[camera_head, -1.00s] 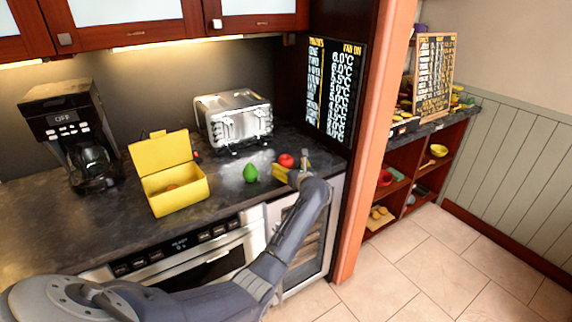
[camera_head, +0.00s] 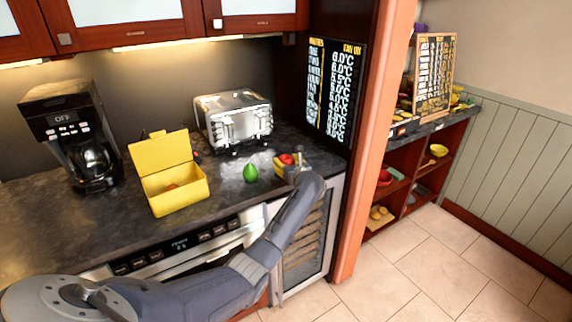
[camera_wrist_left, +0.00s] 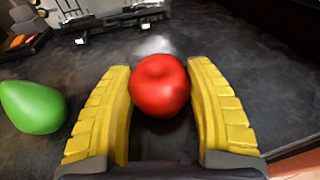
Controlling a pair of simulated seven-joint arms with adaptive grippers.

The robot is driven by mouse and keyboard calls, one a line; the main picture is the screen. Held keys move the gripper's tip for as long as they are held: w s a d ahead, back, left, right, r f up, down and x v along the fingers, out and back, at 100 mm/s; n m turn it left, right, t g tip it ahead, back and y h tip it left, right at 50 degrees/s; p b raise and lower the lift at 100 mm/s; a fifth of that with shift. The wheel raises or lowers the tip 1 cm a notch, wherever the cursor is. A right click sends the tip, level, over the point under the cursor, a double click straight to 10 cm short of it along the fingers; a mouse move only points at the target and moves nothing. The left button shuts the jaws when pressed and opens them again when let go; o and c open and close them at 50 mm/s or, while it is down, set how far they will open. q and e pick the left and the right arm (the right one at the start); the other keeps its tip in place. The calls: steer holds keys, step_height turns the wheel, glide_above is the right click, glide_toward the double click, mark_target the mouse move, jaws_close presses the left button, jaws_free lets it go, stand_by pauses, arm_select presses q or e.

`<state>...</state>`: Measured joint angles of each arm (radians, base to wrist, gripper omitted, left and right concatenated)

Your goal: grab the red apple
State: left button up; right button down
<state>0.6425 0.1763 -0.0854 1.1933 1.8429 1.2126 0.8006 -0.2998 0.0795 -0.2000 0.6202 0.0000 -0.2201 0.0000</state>
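The red apple (camera_head: 286,159) sits on the dark countertop, right of a green pear-like fruit (camera_head: 250,173). In the left wrist view the apple (camera_wrist_left: 160,85) lies between the yellow fingers of my left gripper (camera_wrist_left: 163,95), near their tips. The gripper is open, with a small gap visible on each side of the apple. In the head view my left gripper (camera_head: 287,164) reaches the apple from the front right and partly covers it. My right gripper is in neither view.
The green fruit (camera_wrist_left: 33,107) lies left of the left finger. A silver toaster (camera_head: 234,118) stands behind the apple. An open yellow box (camera_head: 178,193) and a coffee machine (camera_head: 75,135) stand to the left. A menu board (camera_head: 334,92) is at the right.

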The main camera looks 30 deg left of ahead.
arm_select(q)
steer(key=c, duration=0.7)
steer(key=shift+r, duration=0.1)
